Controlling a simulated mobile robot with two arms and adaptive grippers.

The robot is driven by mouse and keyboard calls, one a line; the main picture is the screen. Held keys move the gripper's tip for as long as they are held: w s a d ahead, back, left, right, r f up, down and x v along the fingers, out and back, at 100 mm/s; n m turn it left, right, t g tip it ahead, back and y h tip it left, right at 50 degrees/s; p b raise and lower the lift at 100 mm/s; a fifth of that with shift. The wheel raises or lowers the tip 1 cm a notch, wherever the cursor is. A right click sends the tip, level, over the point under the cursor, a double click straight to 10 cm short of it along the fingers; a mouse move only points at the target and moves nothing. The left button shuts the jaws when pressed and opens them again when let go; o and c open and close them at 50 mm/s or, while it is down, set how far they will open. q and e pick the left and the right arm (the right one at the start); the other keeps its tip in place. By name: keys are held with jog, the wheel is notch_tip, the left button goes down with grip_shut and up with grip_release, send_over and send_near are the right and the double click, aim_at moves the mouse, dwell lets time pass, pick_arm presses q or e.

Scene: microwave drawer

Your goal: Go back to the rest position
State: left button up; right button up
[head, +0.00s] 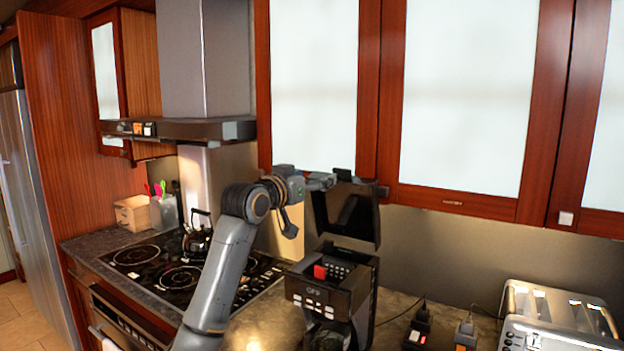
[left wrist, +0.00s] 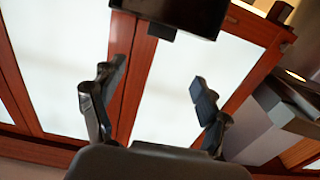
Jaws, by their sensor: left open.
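My left gripper (head: 307,203) is raised in front of the upper cabinets, just left of the upright dark lid of a black appliance. Its two fingers are spread and nothing shows between them in the left wrist view (left wrist: 158,100). The appliance (head: 322,298) has a keypad and a red part on top, and its lid (head: 345,215) stands open. I cannot tell from the head view whether the gripper touches the lid. My right gripper is not in view.
The stove (head: 150,265) with a kettle (head: 197,232) lies left and below my arm, under the range hood (head: 190,129). Upper cabinets (head: 467,100) are close behind the gripper. A toaster (head: 560,318) stands at the lower right. A dark panel (left wrist: 180,14) tops the wrist view.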

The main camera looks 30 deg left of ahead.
pick_arm(q)
jog(key=shift+f, duration=0.1)
dwell(0.4)
